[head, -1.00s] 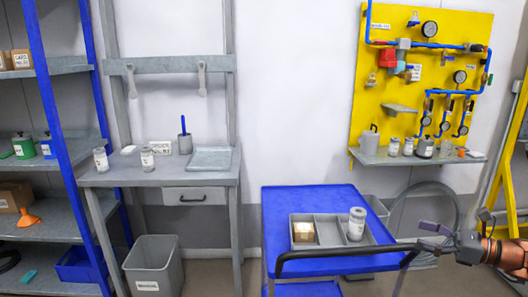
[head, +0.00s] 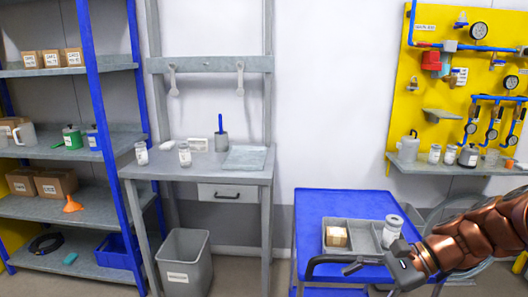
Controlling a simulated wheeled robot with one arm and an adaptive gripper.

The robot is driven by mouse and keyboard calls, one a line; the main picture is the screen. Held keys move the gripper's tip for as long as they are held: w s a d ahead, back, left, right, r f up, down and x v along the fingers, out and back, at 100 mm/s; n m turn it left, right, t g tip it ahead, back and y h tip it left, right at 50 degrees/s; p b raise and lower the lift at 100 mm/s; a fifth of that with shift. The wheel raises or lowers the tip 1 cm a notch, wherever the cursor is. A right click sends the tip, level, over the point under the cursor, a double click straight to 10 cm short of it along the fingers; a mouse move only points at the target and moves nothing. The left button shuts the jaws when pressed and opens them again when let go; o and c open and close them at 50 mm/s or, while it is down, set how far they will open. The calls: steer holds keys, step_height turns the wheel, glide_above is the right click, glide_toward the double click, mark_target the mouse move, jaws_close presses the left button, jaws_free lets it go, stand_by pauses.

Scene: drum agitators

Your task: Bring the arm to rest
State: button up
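My gripper (head: 368,274) is at the lower right of the head view, in front of the blue cart (head: 312,212). My arm reaches in from the right edge. The fingers look parted and I see nothing held between them. The grey divided tray (head: 365,239) on the cart stands behind the gripper.
A grey workbench (head: 150,172) with jars and a cup stands in the middle, a grey bin (head: 184,262) below it. A blue-framed shelf (head: 100,130) is at left. A yellow pipe panel (head: 405,85) with a ledge is at right. Floor shows between bin and cart.

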steer(key=s+a+f+n+g+h, duration=0.3)
steer(key=s+a+n+h, duration=0.25)
steer(key=s, duration=0.55)
steer(key=s+d+f+n+h, duration=0.2)
steer(key=s+n+h, duration=0.1)
steer(key=s+n, duration=0.15)
steer(key=s+d+f+n+h, duration=0.2)
steer(key=s+d+n+h, duration=0.15)
steer(key=s, duration=0.25)
steer(key=w+a+f+b+x, duration=0.1)
steer(key=w+b+x, duration=0.1)
steer(key=b+x, duration=0.85)
steer(key=s+p+v, duration=0.2)
steer(key=p+v, duration=0.8)
steer(key=s+d+r+p+v, duration=0.1)
steer(key=s+p+v, duration=0.1)
steer(key=p+v, duration=0.8)
steer(key=shift+s+a+r+t+y, duration=0.15)
steer(key=shift+s+r+t+y, duration=0.05)
steer(key=shift+r+t+y, duration=0.2)
steer(key=shift+n, duration=0.25)
